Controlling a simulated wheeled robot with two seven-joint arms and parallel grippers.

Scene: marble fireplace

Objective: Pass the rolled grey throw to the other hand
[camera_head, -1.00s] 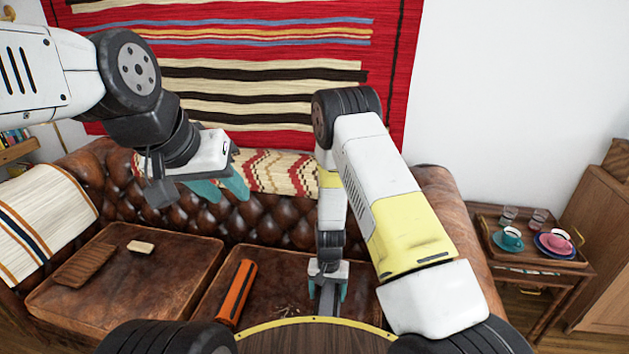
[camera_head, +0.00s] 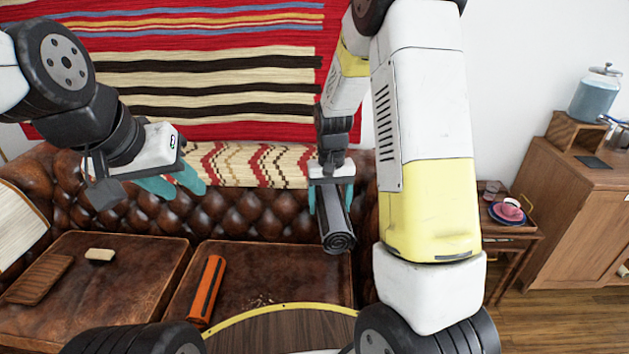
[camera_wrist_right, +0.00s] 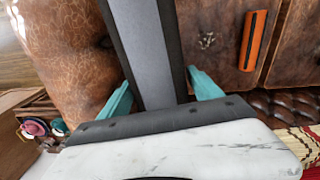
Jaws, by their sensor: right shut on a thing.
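The rolled grey throw (camera_head: 338,228) is a dark grey roll with its spiral end facing me, held above the sofa seat at the right. My right gripper (camera_head: 330,203) is shut on it, with a teal finger on each side. In the right wrist view the throw (camera_wrist_right: 150,50) runs as a long grey band between the two fingers (camera_wrist_right: 152,92). My left gripper (camera_head: 178,185) is empty, its teal fingers apart, in front of the sofa back to the left of the throw. A clear gap separates it from the throw.
The brown leather sofa (camera_head: 110,320) has an orange roll (camera_head: 207,290), a brown slatted piece (camera_head: 40,278) and a small beige block (camera_head: 100,255) on its seats. A round wooden table (camera_head: 280,330) is close below. A side table (camera_head: 510,236) with cups stands right.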

